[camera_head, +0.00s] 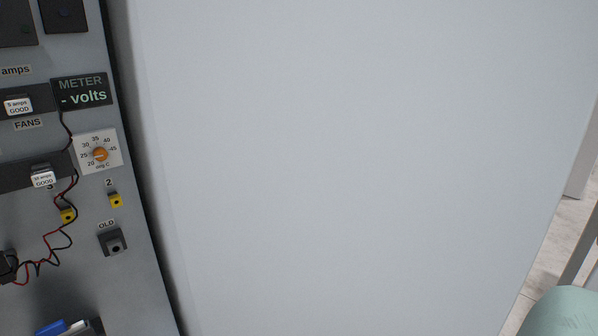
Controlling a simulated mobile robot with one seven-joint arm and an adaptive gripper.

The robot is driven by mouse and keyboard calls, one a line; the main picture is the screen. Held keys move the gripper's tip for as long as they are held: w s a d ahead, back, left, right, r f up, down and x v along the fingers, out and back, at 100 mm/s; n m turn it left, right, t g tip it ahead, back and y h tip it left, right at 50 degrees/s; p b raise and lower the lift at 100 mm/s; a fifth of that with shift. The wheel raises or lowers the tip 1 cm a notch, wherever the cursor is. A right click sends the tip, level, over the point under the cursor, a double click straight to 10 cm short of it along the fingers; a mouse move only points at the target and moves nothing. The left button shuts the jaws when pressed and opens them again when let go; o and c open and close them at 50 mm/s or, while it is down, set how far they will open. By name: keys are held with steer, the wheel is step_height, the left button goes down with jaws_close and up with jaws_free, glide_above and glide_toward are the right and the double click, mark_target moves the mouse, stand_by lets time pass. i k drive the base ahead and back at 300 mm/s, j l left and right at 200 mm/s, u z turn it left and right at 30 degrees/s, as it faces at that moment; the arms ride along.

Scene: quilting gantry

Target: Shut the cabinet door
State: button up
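A large plain pale grey panel (360,160) fills most of the head view and looks like the cabinet door. It stands open at an angle beside the equipment panel (90,225), which is exposed at the left. No handle shows on the visible face. Its top and bottom are out of frame. My gripper is not in view.
The equipment panel carries a meter display (82,91), a temperature dial (98,152), yellow connectors and loose red and black wires (54,243). Tiled floor (545,262) shows beyond the door's right edge. A grey metal bar (583,250) stands at the far right.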

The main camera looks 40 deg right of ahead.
mark_target(331, 167)
steer(key=k+l+u, duration=0.1)
steer(key=k+l, duration=0.2)
steer(key=k+l+u, duration=0.1)
steer(key=k+l, duration=0.15)
steer(key=k, duration=0.25)
steer(key=k+l+u, duration=0.1)
steer(key=l, duration=0.3)
steer(key=k+l, duration=0.15)
steer(key=l, duration=0.2)
steer(key=k+l+u, duration=0.15)
steer(key=l, duration=0.8)
steer(key=k+j+z, duration=0.3)
steer(key=k, duration=0.15)
steer(key=l+z, duration=0.1)
steer(key=i+l, duration=0.3)
